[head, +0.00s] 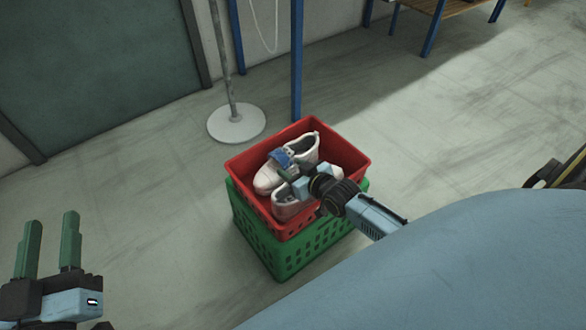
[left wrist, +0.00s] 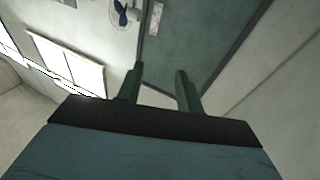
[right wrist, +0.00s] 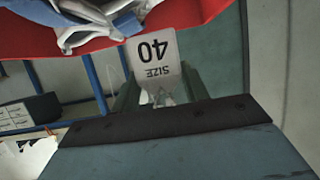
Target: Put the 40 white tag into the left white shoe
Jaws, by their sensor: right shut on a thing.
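The white tag printed "SIZE 40" (right wrist: 155,62) appears upside down in the right wrist view, held between the fingers of my right gripper (right wrist: 158,88). In the head view my right gripper (head: 290,172) is over the red crate, close above the white shoes. One white shoe (head: 266,181) with blue-grey on top lies toward the back left; another white shoe (head: 287,208) is nearer the front, partly covered by my arm. I cannot tell which is the left one. The tag is not clear in the head view. My left gripper (head: 52,217) is open and empty, away from the crate.
The red crate (head: 352,152) sits on a green crate (head: 297,259) on the floor. A post with a round white base (head: 237,123) and a blue upright (head: 297,65) stand behind. The floor left of the crates is clear.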

